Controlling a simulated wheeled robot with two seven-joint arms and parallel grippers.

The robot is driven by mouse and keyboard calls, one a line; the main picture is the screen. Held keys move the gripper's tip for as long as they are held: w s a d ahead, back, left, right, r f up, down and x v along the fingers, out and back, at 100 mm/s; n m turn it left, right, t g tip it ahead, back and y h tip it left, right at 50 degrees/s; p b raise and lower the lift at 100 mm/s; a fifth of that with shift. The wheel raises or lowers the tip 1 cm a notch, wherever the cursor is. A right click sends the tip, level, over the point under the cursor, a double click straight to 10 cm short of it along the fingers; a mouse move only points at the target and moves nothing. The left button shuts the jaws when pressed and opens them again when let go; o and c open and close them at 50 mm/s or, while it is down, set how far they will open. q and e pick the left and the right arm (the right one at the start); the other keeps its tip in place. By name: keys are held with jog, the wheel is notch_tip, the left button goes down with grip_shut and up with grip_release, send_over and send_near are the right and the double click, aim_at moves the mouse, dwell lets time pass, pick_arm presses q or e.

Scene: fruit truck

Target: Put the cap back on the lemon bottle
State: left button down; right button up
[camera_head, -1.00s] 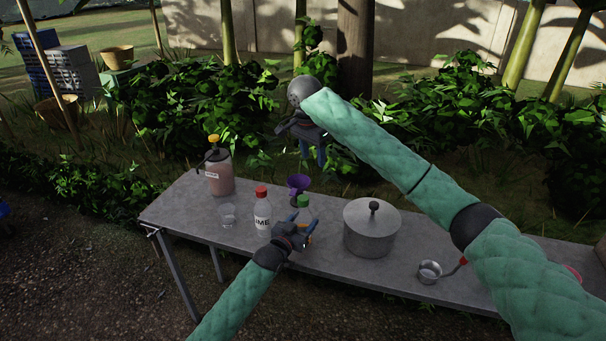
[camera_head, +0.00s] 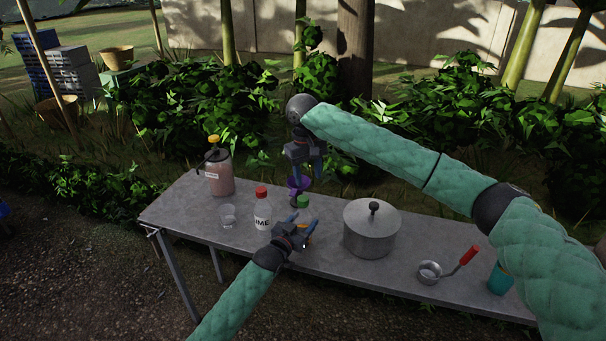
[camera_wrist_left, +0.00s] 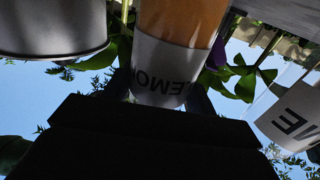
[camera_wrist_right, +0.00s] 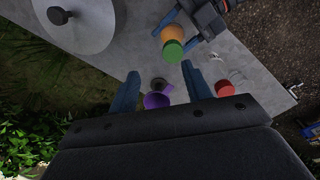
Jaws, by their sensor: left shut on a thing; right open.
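The lemon bottle, with orange contents and a white LEMON label, shows in the left wrist view (camera_wrist_left: 176,62). My left gripper (camera_head: 303,224) is shut on it, near the table's middle. A green cap (camera_head: 303,202) shows at the bottle's top; the right wrist view also shows the green cap (camera_wrist_right: 173,51) over the orange bottle (camera_wrist_right: 171,33). Whether it is fully seated cannot be told. My right gripper (camera_head: 306,170) is open above and behind the bottle. A purple funnel (camera_wrist_right: 157,100) lies between its fingers in the right wrist view, apparently lower down.
The LIME bottle (camera_head: 262,214) with red cap stands left of my left gripper. A clear cup (camera_head: 228,214) and a large jar (camera_head: 219,176) stand further left. A lidded pot (camera_head: 371,233) stands right. A ladle (camera_head: 430,271) and teal cup (camera_head: 499,280) are at the table's right.

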aim_at(303, 198)
jog(key=n, duration=0.2)
jog(key=a+n, duration=0.1)
jog(key=n, duration=0.1)
jog(key=shift+s+y, duration=0.15)
jog(key=shift+y, duration=0.15)
jog(key=n, duration=0.4)
jog(key=shift+a+n, duration=0.25)
jog(key=shift+n, duration=0.05)
jog(key=shift+f, duration=0.1)
jog(key=shift+f, duration=3.95)
jog(key=c, duration=1.1)
grip_shut()
